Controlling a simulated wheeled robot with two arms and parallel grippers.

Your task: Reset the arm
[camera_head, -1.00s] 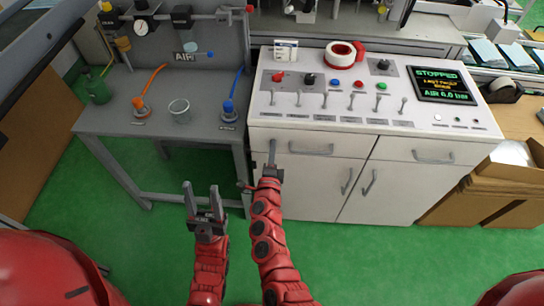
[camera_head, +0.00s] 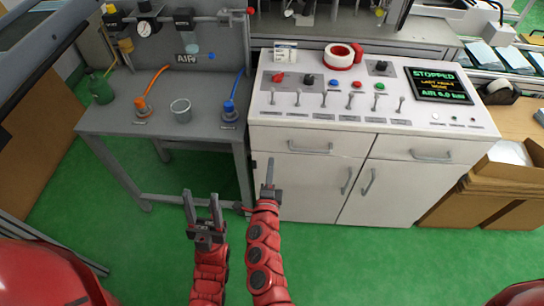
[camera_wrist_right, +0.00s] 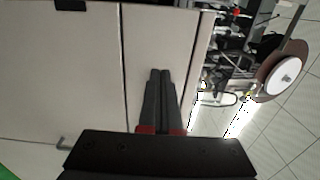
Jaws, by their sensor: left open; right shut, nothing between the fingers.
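My left gripper (camera_head: 201,207) is open and empty, its two grey fingers pointing up above the green floor, below the grey side table. My right gripper (camera_head: 270,172) is just to its right, in front of the white control cabinet (camera_head: 310,165). Its fingers are shut together with nothing between them; they also show closed in the right wrist view (camera_wrist_right: 159,90), against the pale cabinet front. I cannot tell how far the fingertips are from the cabinet doors.
The grey table (camera_head: 160,131) with a cup (camera_head: 181,110) and hoses stands at the left. The cabinet top holds levers, buttons, a tape roll (camera_head: 340,56) and a screen reading STOPPED (camera_head: 439,85). Cardboard boxes (camera_head: 480,200) stand at the right. Green floor in front is clear.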

